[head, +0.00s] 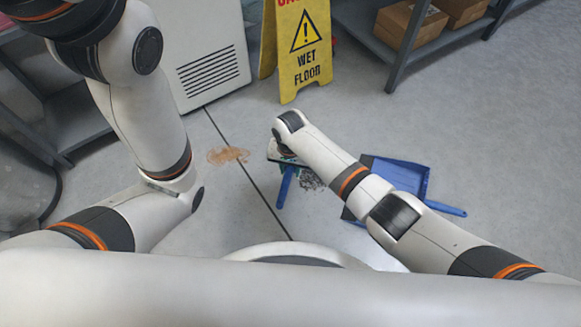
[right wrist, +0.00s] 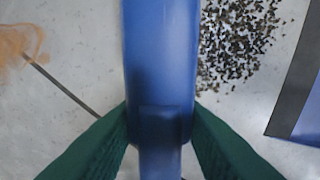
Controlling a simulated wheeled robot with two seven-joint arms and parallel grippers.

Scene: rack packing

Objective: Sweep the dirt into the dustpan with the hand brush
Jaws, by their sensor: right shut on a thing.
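The hand brush (head: 285,187) is blue. My right gripper (right wrist: 161,118) is shut on it, with a dark green finger on each side in the right wrist view, where the brush (right wrist: 160,55) runs up the middle. Its bristles are hidden. The dirt (head: 311,181) is a patch of dark crumbs on the floor just right of the brush, and it also shows in the right wrist view (right wrist: 235,42). The blue dustpan (head: 398,174) lies on the floor right of the dirt, partly behind my right arm; its edge shows in the right wrist view (right wrist: 300,110). My left gripper is out of view.
A yellow wet floor sign (head: 304,60) stands beyond the brush. An orange-brown stain (head: 228,155) is on the floor to the left, by a dark floor line. A white cabinet (head: 205,55) and a shelf with cardboard boxes (head: 410,22) stand at the back. Floor at right is clear.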

